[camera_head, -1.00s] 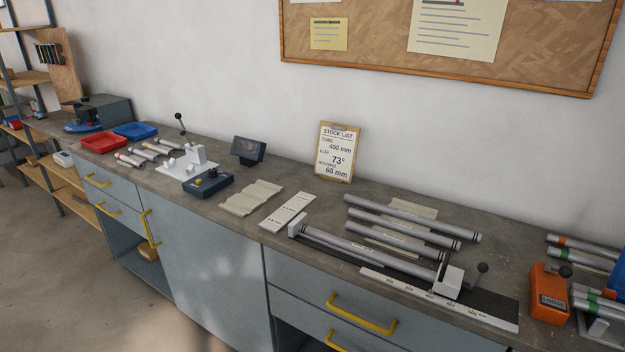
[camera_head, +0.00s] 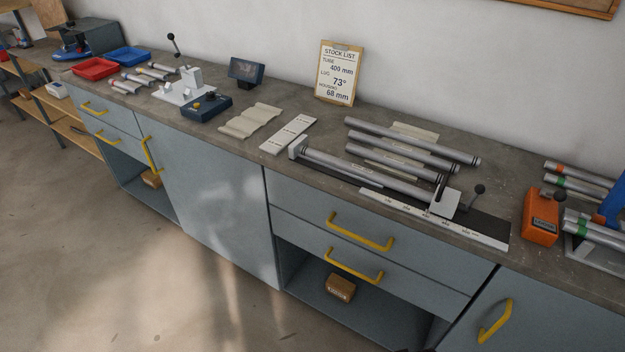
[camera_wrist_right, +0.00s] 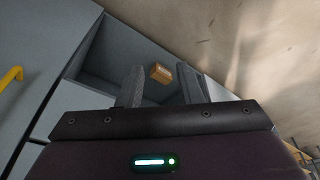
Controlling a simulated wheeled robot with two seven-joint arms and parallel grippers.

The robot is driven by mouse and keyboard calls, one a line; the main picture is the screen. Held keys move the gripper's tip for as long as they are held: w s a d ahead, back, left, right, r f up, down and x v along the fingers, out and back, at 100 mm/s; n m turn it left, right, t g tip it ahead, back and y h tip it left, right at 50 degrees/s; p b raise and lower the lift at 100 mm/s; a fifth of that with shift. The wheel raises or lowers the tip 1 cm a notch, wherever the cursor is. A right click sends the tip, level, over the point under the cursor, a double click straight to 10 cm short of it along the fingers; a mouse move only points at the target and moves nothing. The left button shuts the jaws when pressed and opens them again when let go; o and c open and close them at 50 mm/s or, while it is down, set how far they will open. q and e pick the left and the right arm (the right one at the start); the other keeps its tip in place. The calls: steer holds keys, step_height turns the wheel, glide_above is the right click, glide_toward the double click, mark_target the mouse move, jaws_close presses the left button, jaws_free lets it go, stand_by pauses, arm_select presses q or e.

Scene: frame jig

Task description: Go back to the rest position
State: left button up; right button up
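My right gripper (camera_wrist_right: 160,88) shows in the right wrist view with its two fingers apart and nothing between them. It hangs in front of the cabinet, and a brown block (camera_wrist_right: 161,73) in an open compartment shows beyond the fingers. Neither gripper shows in the head view, and my left gripper is in no view. On the bench, a grey tube lies in the measuring jig (camera_head: 298,148) with its white scale strip. Several loose tubes (camera_head: 400,151) lie behind it.
The grey workbench has yellow-handled drawers (camera_head: 360,231). A stock list board (camera_head: 337,73), an orange device (camera_head: 541,219), a blue-grey device (camera_head: 206,106), a red tray (camera_head: 95,68) and a blue tray (camera_head: 129,56) stand on it. The floor (camera_head: 110,270) in front is clear.

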steer(key=s+d+f+g, duration=0.1)
steer(key=s+f, duration=0.2)
steer(key=f, duration=0.5)
steer(key=s+f, duration=0.4)
steer(key=f, duration=0.4)
steer(key=s+d+f, duration=0.3)
steer(key=s+f, duration=0.8)
steer(key=s, duration=0.4)
steer(key=shift+s+g, duration=0.3)
steer(key=shift+g, duration=0.1)
